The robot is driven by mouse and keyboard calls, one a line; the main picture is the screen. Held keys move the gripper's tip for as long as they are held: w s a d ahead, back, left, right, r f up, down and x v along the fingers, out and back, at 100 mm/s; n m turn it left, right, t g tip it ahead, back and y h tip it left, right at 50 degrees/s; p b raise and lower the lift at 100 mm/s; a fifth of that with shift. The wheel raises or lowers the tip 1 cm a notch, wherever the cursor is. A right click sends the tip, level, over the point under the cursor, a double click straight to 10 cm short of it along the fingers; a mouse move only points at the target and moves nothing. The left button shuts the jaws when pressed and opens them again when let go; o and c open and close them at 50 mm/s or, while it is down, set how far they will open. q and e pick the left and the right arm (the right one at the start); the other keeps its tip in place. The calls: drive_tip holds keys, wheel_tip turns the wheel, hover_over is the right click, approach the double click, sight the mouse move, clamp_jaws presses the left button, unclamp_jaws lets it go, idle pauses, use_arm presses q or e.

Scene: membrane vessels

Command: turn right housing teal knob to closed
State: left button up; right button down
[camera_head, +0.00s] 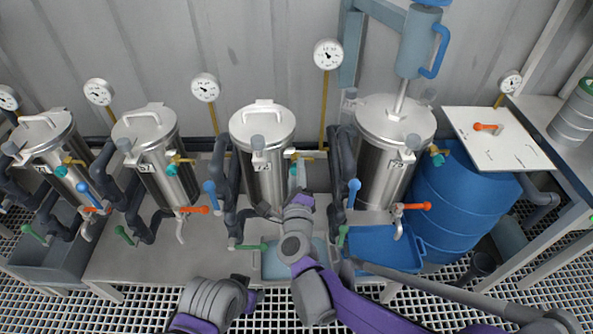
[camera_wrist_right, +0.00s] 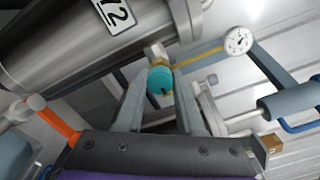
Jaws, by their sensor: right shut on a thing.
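The steel housing (camera_head: 262,150) in the middle has its teal knob beside its label, low on its right side, under a yellow gauge pipe. In the head view my right gripper (camera_head: 298,180) reaches up to that knob and mostly hides it. In the right wrist view the round teal knob (camera_wrist_right: 160,80) sits between the two grey fingers of my right gripper (camera_wrist_right: 159,98), which is shut on it. The rightmost housing (camera_head: 392,150) has another teal knob (camera_head: 437,157), with no gripper at it. My left arm shows at the bottom; its jaws are not clear.
Two more steel housings stand at the left (camera_head: 155,150). A blue lever (camera_head: 353,191) and an orange lever (camera_head: 412,206) stand close to my right arm. A blue tray (camera_head: 385,250) and a blue barrel (camera_head: 465,205) are at the right. A gauge (camera_head: 328,54) hangs behind.

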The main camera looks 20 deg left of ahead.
drive_tip(key=shift+m, duration=0.5)
drive_tip(key=c, duration=0.5)
unclamp_jaws()
drive_tip(key=v, duration=1)
drive_tip(key=shift+s, duration=0.4)
drive_tip(key=shift+d, duration=0.1)
